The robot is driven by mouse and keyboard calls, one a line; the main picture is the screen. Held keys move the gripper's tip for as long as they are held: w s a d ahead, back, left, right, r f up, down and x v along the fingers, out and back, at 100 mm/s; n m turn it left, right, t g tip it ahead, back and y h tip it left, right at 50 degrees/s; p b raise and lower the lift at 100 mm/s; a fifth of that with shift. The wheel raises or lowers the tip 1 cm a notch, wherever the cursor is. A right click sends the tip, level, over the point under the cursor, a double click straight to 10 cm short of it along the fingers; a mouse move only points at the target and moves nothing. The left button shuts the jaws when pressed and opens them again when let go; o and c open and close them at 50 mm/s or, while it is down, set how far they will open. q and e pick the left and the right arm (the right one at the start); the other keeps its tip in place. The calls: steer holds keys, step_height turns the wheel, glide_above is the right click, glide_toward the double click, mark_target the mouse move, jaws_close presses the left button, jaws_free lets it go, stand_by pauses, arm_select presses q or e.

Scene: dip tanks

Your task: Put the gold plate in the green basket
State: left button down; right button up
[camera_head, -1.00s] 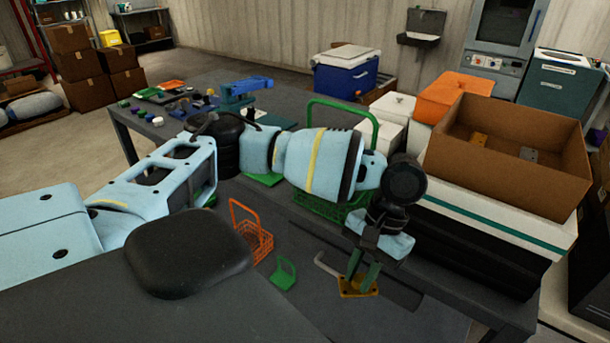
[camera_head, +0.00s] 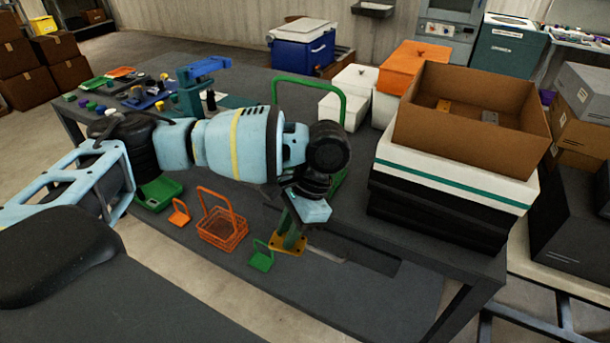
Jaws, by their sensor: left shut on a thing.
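The gold plate (camera_head: 300,248) is a small flat yellow piece held low over the grey table, just right of a small green holder. My left gripper (camera_head: 291,236) points down and is shut on it. I cannot tell whether the plate touches the table. The green basket (camera_head: 310,87) stands behind my left arm. Its tall handle shows, but most of its body is hidden by the arm. My right gripper is not in view.
An orange wire basket (camera_head: 222,230) and the small green holder (camera_head: 262,260) stand left of the plate. A cardboard box (camera_head: 470,133) sits on a white and black stack at right. A green tray (camera_head: 158,192) lies at left.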

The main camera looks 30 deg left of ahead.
arm_select(q)
steer(key=m, duration=0.1)
steer(key=m+t, duration=0.1)
steer(key=m, duration=0.1)
steer(key=a+m+y, duration=0.1)
steer(key=shift+w+r, duration=0.3)
steer(key=shift+w, duration=0.1)
steer(key=w+a+r+m+t+h, duration=0.1)
steer(key=w+a+r+m+t, duration=0.1)
steer(key=m, duration=0.8)
steer(key=w+a+r+m+t+h+p, duration=0.1)
steer(key=a+m+t, duration=0.4)
steer(key=m, duration=0.6)
steer(key=shift+w+a+r+h, duration=0.3)
steer(key=shift+w+a+r, duration=0.35)
steer(key=shift+r, duration=0.6)
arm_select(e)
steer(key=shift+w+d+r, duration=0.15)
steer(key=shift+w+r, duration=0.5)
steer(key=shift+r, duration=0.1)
